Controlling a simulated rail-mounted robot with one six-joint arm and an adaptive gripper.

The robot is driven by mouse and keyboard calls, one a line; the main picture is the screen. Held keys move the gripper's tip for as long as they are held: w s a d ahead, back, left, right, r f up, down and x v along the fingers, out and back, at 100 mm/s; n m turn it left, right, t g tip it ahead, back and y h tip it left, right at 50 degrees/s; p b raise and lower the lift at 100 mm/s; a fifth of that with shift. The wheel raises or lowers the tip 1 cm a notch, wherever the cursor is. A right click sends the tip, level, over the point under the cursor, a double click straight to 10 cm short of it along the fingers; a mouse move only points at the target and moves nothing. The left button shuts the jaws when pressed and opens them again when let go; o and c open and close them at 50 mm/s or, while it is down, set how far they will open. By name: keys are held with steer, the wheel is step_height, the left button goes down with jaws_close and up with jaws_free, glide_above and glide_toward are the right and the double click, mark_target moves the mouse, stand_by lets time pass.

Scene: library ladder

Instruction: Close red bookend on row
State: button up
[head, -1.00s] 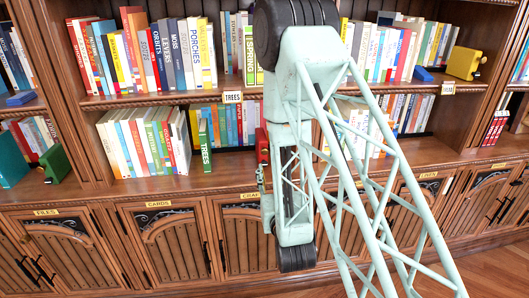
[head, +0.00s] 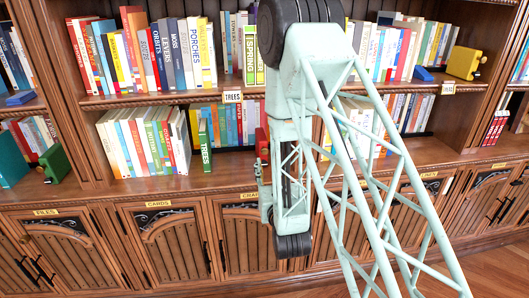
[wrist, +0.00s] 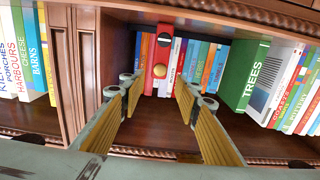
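The red bookend (head: 263,137) stands on the lower middle shelf, at the right of a row of blue, teal and orange books (head: 229,124). My arm partly hides it in the head view. In the wrist view the red bookend (wrist: 159,62) shows upright with a round brass knob, beside a white-spined book. My gripper (wrist: 158,88) is open, with its two yellow-padded fingers apart. The bookend shows ahead, in line with the space between them. I cannot tell whether it touches the books. In the head view my gripper (head: 262,172) is at the shelf front.
A green TREES marker (head: 205,145) stands left of the row and shows near the fingers in the wrist view (wrist: 243,74). Shelf boards lie above and below. A wooden upright (wrist: 85,70) stands at left in the wrist view. Another green bookend (head: 55,164) is far left.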

mark_target(264, 151)
steer(key=shift+b+x, duration=0.55)
steer(key=shift+x, duration=4.45)
steer(key=c, duration=1)
steer(key=shift+o, duration=0.2)
